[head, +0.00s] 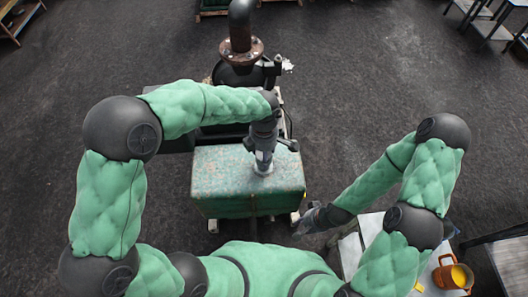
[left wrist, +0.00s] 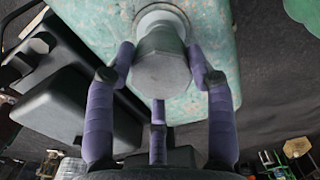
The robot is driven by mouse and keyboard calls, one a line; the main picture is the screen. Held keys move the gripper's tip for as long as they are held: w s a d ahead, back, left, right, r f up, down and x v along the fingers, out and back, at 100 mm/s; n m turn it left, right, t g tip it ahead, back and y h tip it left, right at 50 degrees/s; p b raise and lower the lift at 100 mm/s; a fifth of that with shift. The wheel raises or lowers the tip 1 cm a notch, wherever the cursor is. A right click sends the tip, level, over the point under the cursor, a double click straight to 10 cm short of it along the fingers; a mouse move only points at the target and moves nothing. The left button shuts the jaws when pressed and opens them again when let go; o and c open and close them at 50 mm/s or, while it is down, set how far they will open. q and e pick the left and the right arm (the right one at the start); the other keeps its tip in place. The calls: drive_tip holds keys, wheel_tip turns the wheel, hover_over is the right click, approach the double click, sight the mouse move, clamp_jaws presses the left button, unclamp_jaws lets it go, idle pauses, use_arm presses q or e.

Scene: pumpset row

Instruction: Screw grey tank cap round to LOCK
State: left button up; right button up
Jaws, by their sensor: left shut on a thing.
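The grey tank cap (left wrist: 162,68) is faceted and sits on a pale round neck (left wrist: 160,18) on the speckled green tank (left wrist: 85,18). My left gripper (left wrist: 160,75) has its purple fingers around the cap and is shut on it. In the head view my left gripper (head: 263,160) points down onto the top of the tank (head: 225,190) and hides most of the cap. No LOCK mark can be read. My right gripper (head: 307,221) hangs low at the tank's right, apart from it and blurred against the floor; its finger opening cannot be made out.
A dark pipe with a rusty flange (head: 241,50) rises behind the tank. Benches stand at the far corners. The dark floor around is mostly clear.

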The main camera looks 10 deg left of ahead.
use_arm(q)
drive_tip(key=shift+f, duration=0.2)
drive_tip(key=shift+f+b, duration=1.35)
drive_tip(key=shift+b, duration=0.1)
drive_tip(key=shift+f, duration=0.2)
drive_tip(key=shift+f+b, duration=0.5)
drive_tip(key=shift+b, duration=0.15)
idle(0.7)
